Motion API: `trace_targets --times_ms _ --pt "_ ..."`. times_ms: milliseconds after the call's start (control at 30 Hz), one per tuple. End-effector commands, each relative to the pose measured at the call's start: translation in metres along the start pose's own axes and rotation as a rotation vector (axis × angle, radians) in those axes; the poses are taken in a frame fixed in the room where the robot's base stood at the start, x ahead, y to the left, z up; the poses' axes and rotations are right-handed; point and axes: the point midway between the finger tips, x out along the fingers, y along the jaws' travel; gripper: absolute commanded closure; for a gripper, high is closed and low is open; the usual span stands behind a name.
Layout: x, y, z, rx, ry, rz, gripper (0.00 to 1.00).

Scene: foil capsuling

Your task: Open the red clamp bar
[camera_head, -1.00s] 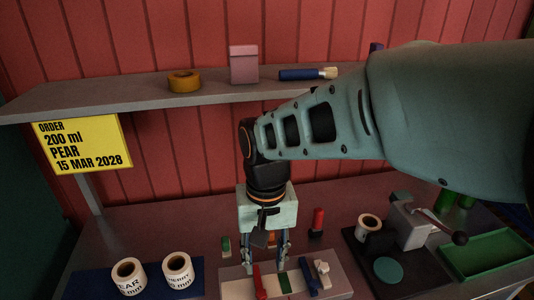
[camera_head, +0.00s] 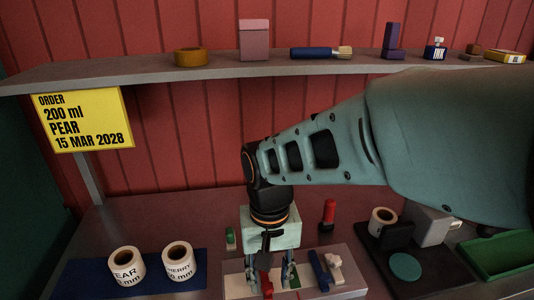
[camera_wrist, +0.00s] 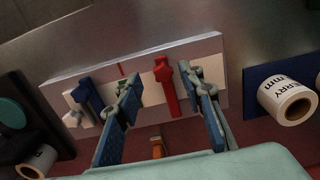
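The red clamp bar (camera_head: 266,284) lies on the pale fixture plate (camera_head: 236,286) on the bench, partly hidden by my gripper in the head view. In the wrist view the red bar (camera_wrist: 166,88) shows whole, lying across the plate (camera_wrist: 210,68). My gripper (camera_head: 273,277) points down over the plate. Its blue-padded fingers (camera_wrist: 156,88) are spread, with the red bar seen between them, nearer the right finger. I cannot tell the exact height gap, and no grip on the bar shows.
A blue bar (camera_wrist: 86,96) and a white clamp piece (camera_head: 334,267) sit on the same plate. Label rolls (camera_head: 126,266) stand on a blue mat at left. A red-capped tube (camera_head: 328,214) stands behind. A dark-based machine (camera_head: 405,267) and green tray (camera_head: 498,254) are at right.

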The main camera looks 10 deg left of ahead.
Motion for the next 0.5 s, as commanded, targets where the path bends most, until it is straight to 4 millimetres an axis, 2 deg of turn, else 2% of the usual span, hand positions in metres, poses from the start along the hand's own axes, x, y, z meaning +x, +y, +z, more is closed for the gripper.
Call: trace_targets --times_ms 33,200,467,500 --pt "0.0030 -0.0086 0.0000 -0.023 0.019 -0.007 0.64" --pt "0.0101 -0.0085 -0.0002 -0.022 0.019 -0.007 0.64" --pt "0.0094 -0.0084 -0.0002 -0.022 0.019 -0.007 0.64" --pt "0.0094 -0.0084 -0.0001 -0.022 0.019 -0.007 0.68"
